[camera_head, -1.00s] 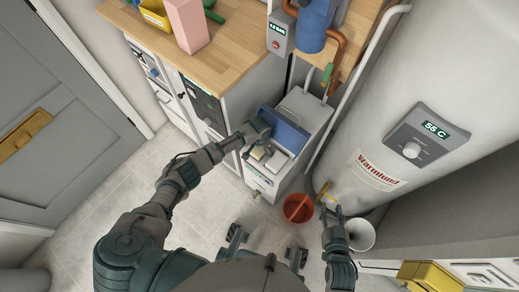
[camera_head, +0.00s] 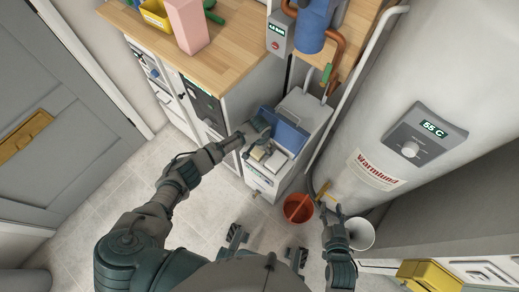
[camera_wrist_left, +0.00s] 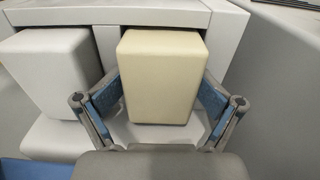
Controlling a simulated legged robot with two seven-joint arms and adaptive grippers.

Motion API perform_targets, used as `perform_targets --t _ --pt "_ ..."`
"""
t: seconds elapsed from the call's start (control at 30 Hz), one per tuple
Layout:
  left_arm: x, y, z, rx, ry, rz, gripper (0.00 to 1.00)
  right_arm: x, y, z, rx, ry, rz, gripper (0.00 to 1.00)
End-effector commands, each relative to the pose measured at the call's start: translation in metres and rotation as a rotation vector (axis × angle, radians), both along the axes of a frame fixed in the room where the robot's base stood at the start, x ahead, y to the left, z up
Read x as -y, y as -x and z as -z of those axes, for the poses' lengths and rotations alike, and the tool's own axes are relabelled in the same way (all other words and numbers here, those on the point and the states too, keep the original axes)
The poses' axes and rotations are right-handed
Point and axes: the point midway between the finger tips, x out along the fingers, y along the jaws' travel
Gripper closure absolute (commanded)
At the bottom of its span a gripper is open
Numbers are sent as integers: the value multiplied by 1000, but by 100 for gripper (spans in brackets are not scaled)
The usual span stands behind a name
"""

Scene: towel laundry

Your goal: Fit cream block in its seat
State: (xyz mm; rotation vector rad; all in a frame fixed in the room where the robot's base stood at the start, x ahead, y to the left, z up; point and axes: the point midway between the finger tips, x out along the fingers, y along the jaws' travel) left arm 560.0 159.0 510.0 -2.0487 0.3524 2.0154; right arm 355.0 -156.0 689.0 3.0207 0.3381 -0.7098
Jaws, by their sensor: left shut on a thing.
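The cream block (camera_wrist_left: 162,75) is in the left wrist view, between the two blue-padded fingers of my left gripper (camera_wrist_left: 160,108). The gripper is shut on its sides. Its far end lies at a dark-edged opening in a pale housing (camera_wrist_left: 140,14); how deep it sits is hidden. In the head view the cream block (camera_head: 258,153) is small, at the open top of a grey-white unit, with my left gripper (camera_head: 256,141) over it. My right gripper (camera_head: 331,211) is low by the boiler, far from the block; its fingers are too small to read.
A pale grey block (camera_wrist_left: 48,72) sits left of the cream one. A blue lid (camera_head: 286,131) stands raised behind the opening. A red bucket (camera_head: 298,208) stands on the floor beside the unit. The white boiler (camera_head: 450,80) is at right, and a wooden counter (camera_head: 235,62) at upper left.

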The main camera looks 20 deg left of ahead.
Motion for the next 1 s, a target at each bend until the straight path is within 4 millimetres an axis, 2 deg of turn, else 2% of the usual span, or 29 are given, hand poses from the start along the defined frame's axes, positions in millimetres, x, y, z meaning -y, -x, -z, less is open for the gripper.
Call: perform_targets --t 0.03,0.37,0.53,1.0 --pt "4 13 13 -29 2 4 83 0 0 2 -2 0 0 60" --pt "4 13 11 -28 3 5 91 0 0 -2 2 0 0 60" --pt "4 13 10 -27 4 5 100 0 -1 -4 4 0 0 60" --pt "5 13 7 -26 5 5 100 0 -2 -9 8 0 -1 60"
